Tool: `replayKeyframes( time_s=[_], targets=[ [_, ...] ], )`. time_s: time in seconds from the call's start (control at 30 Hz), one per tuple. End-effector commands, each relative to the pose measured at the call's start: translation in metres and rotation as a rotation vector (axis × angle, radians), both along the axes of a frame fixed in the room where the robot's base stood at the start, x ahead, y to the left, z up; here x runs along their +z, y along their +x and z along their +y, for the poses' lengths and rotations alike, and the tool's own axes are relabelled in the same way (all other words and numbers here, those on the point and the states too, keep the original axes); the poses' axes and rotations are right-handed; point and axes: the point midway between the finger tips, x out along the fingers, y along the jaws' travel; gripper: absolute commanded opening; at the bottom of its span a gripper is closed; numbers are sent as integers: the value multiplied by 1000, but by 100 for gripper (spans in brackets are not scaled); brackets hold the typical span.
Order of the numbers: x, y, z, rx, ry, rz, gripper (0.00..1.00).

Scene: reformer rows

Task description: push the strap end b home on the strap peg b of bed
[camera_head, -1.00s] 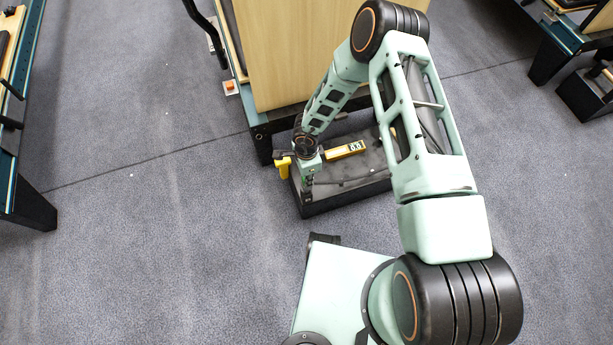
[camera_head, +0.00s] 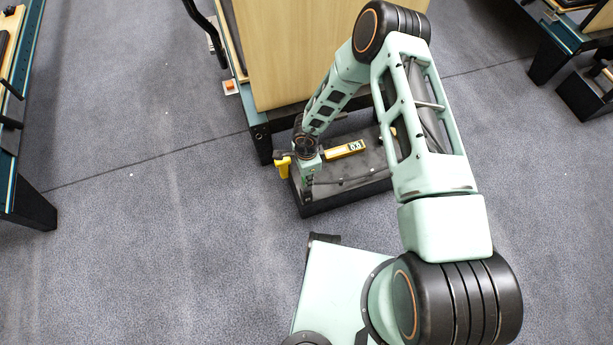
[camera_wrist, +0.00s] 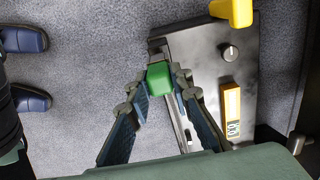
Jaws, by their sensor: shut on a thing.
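In the wrist view, my gripper (camera_wrist: 160,85) has both fingertips against a green block (camera_wrist: 159,76), which I take for strap end b. The block is over a pale slotted strip along one edge of the black box-like platform (camera_wrist: 205,42) at the bed's end. In the head view, my gripper (camera_head: 307,188) points down at the near left corner of this platform (camera_head: 345,203). The green block is not clear there. I cannot make out strap peg b under the block, nor whether the two touch. A dark round knob (camera_wrist: 230,52) stands on the platform, apart from my fingers.
A yellow piece (camera_head: 284,168) sits at the platform's left edge. A yellow label strip (camera_head: 345,150) lies on its top. A wooden panel of the bed (camera_head: 310,50) rises behind. Two dark blue shoe-like shapes (camera_wrist: 28,70) are at left in the wrist view.

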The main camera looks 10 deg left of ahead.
Motion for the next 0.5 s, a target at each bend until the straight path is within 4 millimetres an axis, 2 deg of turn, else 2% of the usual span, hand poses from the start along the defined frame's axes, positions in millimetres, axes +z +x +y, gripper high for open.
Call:
replayKeyframes(
  time_s=[0.5],
  targets=[
    [-14,0,0,-1,0,0,0]
  ],
)
